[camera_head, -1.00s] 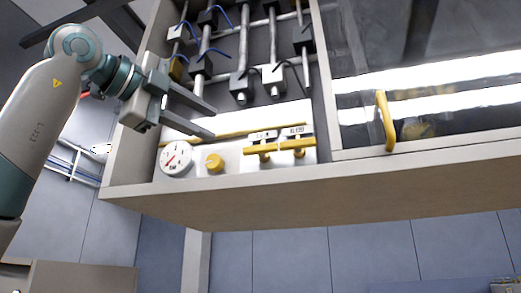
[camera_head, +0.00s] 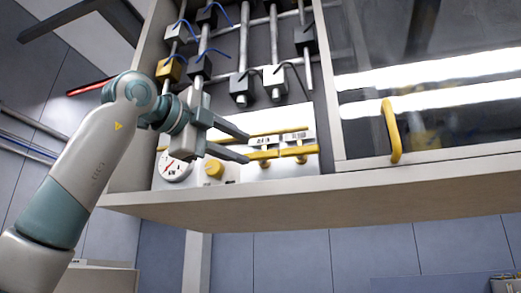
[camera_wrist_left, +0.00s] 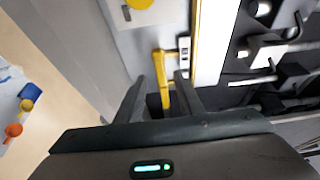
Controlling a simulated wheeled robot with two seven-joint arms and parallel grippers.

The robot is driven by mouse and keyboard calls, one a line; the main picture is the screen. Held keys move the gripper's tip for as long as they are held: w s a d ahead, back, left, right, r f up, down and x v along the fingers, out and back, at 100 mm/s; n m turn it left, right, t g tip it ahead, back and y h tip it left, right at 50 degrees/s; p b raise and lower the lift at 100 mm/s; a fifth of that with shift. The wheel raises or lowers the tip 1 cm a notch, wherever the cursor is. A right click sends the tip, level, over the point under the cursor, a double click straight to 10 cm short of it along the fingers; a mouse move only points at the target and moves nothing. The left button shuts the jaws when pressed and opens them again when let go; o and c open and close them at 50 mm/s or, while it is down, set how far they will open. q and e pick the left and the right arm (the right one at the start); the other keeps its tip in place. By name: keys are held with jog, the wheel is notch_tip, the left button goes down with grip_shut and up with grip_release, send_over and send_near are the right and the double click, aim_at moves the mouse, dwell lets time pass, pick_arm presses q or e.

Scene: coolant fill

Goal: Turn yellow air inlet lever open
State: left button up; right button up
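Two yellow levers sit side by side on the white panel under small labels too blurred to read: a left lever (camera_head: 264,156) and a right lever (camera_head: 299,152). I cannot tell from the labels which is the air inlet. My left gripper (camera_head: 249,148) is open, with its fingertips at the left lever's left end. In the left wrist view, a yellow lever (camera_wrist_left: 161,68) runs between the two open fingers (camera_wrist_left: 161,82). Gaps show beside it, and I see no grip on it. My right gripper is not in view.
A round gauge (camera_head: 174,168) and a yellow knob (camera_head: 214,168) are left of the levers. A yellow pipe (camera_head: 268,133) runs above them. The cabinet's front ledge (camera_head: 300,190) lies below, and a glass door with a yellow handle (camera_head: 391,130) is at right.

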aim_at(258, 155)
pick_arm(q)
jog(key=p+x, duration=0.2)
jog(key=x, duration=0.4)
jog(key=shift+d+r, duration=0.1)
jog(key=shift+p+x, duration=0.55)
jog(key=shift+x, duration=0.35)
jog(key=shift+c, duration=0.3)
grip_shut()
